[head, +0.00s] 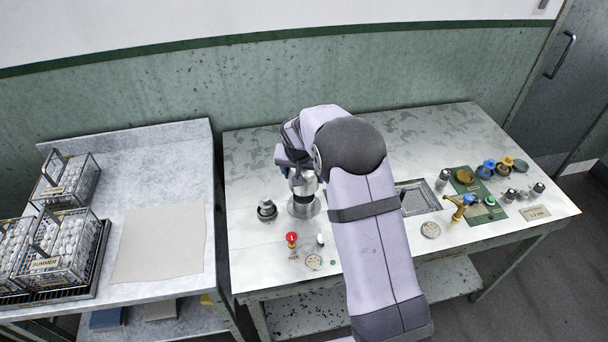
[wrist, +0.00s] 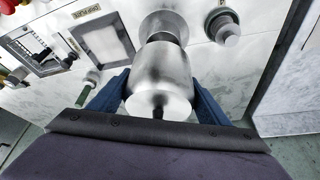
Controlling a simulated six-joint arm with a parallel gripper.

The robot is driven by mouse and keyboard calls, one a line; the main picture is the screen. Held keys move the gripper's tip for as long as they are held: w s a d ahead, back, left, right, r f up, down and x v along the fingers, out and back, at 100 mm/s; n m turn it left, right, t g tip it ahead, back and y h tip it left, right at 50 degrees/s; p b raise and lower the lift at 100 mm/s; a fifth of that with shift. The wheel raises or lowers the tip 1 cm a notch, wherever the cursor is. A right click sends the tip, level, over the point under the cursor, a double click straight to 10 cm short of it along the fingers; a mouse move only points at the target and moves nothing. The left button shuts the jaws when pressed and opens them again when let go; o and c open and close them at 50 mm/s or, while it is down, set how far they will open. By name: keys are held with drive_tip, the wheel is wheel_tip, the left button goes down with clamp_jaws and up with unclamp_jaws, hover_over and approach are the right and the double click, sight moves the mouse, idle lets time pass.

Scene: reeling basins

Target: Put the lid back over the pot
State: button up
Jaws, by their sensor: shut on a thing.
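A shiny metal cylinder with a rounded shoulder, which looks like the lid (wrist: 160,85), is between the two blue fingers of my gripper (wrist: 160,76) in the wrist view. The fingers press on its sides. In the head view my gripper (head: 299,171) is over the left part of the bench, and the lid (head: 304,187) shows just under it. A round metal piece, probably the pot (head: 303,208), is directly below; it also shows beyond the lid in the wrist view (wrist: 164,22). Whether the two touch, I cannot tell. The pot's inside is hidden.
A dark-topped metal knob (head: 267,210) stands close left of the pot. A red knob (head: 291,239) and a small white-topped piece (head: 320,240) are in front. A square grate (head: 418,198) and several fittings lie right. Egg-like items fill baskets (head: 62,240) on the left table.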

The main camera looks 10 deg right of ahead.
drive_tip(key=shift+f, duration=0.15)
drive_tip(key=shift+f+b, duration=1.15)
drive_tip(key=shift+f, duration=0.75)
drive_tip(key=shift+b, duration=0.4)
drive_tip(key=shift+f, duration=0.2)
idle(0.5)
drive_tip(key=shift+f+b, duration=0.35)
drive_tip(key=shift+b, duration=0.15)
drive_tip(key=shift+f+b, duration=0.75)
drive_tip(key=shift+f, duration=0.05)
drive_tip(key=shift+f+b, duration=0.3)
drive_tip(key=shift+f, duration=0.05)
drive_tip(key=shift+f+b, duration=1.2)
drive_tip(key=shift+b, duration=0.1)
idle(1.2)
